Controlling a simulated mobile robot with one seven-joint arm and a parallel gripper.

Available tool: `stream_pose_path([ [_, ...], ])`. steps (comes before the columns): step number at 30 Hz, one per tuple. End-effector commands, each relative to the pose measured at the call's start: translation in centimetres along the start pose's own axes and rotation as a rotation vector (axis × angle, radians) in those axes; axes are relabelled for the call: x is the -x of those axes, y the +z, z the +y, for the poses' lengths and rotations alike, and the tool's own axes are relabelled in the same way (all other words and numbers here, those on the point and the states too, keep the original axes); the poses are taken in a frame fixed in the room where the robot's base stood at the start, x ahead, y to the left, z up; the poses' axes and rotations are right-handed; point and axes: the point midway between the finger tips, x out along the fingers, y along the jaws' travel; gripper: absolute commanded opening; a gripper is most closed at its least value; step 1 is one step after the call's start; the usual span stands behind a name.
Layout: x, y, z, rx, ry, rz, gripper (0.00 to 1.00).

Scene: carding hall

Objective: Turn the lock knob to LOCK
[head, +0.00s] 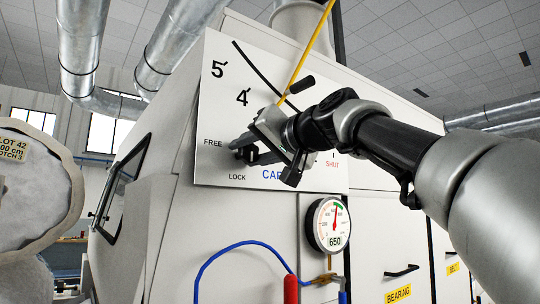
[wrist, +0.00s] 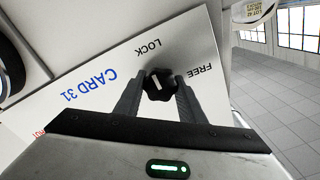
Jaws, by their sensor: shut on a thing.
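The lock knob (wrist: 158,84) is a dark lobed knob with a short white mark on its face, on the white panel (wrist: 92,84). The printed words LOCK (wrist: 148,47) and FREE (wrist: 200,72) stand near it. My gripper (wrist: 157,88) has one finger on each side of the knob and is shut on it. The white mark runs roughly up and down in the wrist view; I cannot tell exactly which word it points to. In the head view, my gripper (head: 246,152) reaches the panel from the right, between FREE and LOCK, and mostly hides the knob.
A round gauge (head: 329,226) reading 650 sits below the panel. A blue hose (head: 236,246) and a red handle (head: 291,289) are lower down. A padded round thing (head: 60,215) stands at left.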

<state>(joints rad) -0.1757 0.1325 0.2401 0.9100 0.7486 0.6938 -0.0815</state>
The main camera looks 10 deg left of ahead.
Motion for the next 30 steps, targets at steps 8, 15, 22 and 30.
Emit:
stream_pose_path([
  [8,0.0,0.0,0.0,0.001,0.001,-0.001,0.54],
  [15,0.2,0.0,0.1,0.0,0.001,0.0,0.54],
  [22,3.6,0.2,0.2,0.003,0.004,0.005,0.54],
  [30,10.2,0.1,0.1,0.002,0.004,0.004,0.54],
])
